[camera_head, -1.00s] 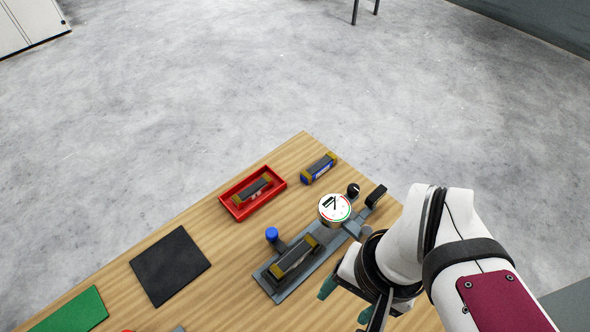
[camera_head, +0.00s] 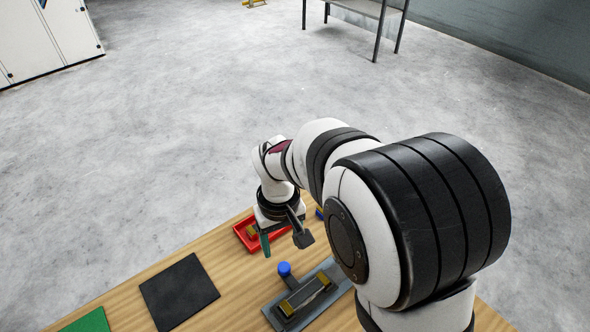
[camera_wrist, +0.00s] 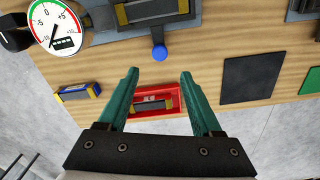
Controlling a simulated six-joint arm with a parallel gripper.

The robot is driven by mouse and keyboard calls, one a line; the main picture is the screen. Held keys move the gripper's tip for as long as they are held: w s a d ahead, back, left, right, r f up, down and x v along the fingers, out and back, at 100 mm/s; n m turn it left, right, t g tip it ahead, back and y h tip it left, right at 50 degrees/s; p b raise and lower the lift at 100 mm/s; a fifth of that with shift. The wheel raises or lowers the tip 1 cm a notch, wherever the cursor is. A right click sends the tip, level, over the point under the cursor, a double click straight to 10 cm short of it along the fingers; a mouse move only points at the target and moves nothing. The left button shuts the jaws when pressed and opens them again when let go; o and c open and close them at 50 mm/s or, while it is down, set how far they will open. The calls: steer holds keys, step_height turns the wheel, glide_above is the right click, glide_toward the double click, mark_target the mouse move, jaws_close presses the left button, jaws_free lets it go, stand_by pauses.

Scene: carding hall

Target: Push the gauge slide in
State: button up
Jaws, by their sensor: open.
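The grey gauge fixture (camera_head: 277,317) lies on the table with a dark, yellow-ended block (camera_head: 306,296) on it and a blue knob (camera_head: 284,268) at its side. The wrist view shows the round dial (camera_wrist: 58,25), a black knob (camera_wrist: 14,40) beside it and the blue knob (camera_wrist: 158,53). In the head view my arm hides the dial end. I cannot tell which part is the slide. My gripper (camera_wrist: 158,75) is open and empty, its green fingers pointing toward the blue knob, with the red tray showing between them. It also shows in the head view (camera_head: 284,243).
The red tray (camera_wrist: 174,90) holds another yellow-ended block (camera_wrist: 152,105). A blue-and-yellow-ended block (camera_wrist: 78,92) lies beside the tray. A black mat (camera_head: 180,291) and a green mat (camera_head: 88,322) lie to the left. Bare wood lies between fixture and black mat.

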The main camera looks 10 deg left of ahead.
mark_target(284, 266)
step_height(284, 266, down, 10)
steer(key=shift+f, duration=0.1)
jaws_close()
stand_by(0.4)
steer(key=shift+d, duration=0.1)
stand_by(1.0)
